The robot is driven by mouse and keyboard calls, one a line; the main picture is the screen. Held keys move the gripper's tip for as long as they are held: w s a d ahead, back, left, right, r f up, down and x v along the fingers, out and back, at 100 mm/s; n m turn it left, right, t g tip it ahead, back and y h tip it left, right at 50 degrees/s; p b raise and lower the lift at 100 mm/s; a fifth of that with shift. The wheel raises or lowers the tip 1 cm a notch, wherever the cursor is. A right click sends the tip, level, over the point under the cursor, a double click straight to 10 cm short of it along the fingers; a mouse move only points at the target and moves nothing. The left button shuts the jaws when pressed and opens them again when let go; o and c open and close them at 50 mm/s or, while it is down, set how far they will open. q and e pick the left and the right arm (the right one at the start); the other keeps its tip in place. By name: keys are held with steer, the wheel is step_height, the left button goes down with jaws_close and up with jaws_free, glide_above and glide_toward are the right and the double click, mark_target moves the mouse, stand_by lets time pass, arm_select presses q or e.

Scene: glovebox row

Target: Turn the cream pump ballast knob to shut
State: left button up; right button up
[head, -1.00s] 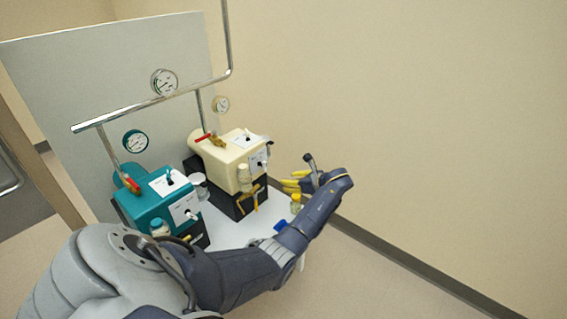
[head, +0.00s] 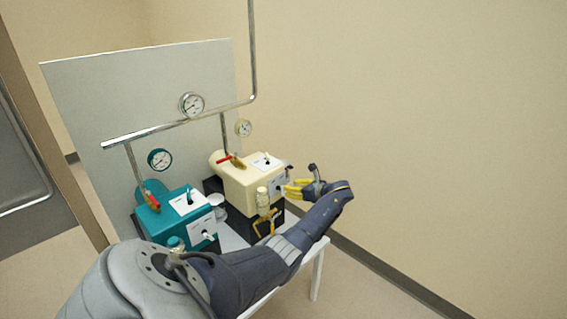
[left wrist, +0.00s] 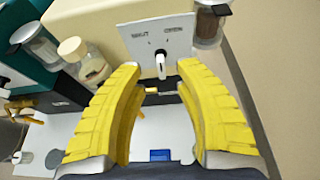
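The cream pump (head: 240,186) stands behind the teal pump (head: 165,222) on the table. In the left wrist view its cream body (left wrist: 95,22) fills the top, with a white plate (left wrist: 150,38) on the face towards me. The ballast knob (left wrist: 160,66) on that plate has a pale lever pointing down in the picture; small labels sit either side above it. My left gripper (head: 293,188) is in front of that face. In the left wrist view its yellow fingers (left wrist: 158,88) are spread either side of the knob, apart from it. My right gripper is out of view.
Glass jars (left wrist: 85,62) hang beside the plate on both sides. A yellow-brown clamp-like part (head: 265,222) is low before the cream pump. A steel pipe (head: 180,122) with gauges (head: 191,104) runs above the pumps. The right side, towards the wall, is clear.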

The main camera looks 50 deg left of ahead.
mark_target(283, 190)
arm_select(q)
steer(key=shift+x, duration=3.1)
steer(key=shift+c, duration=0.4)
jaws_close()
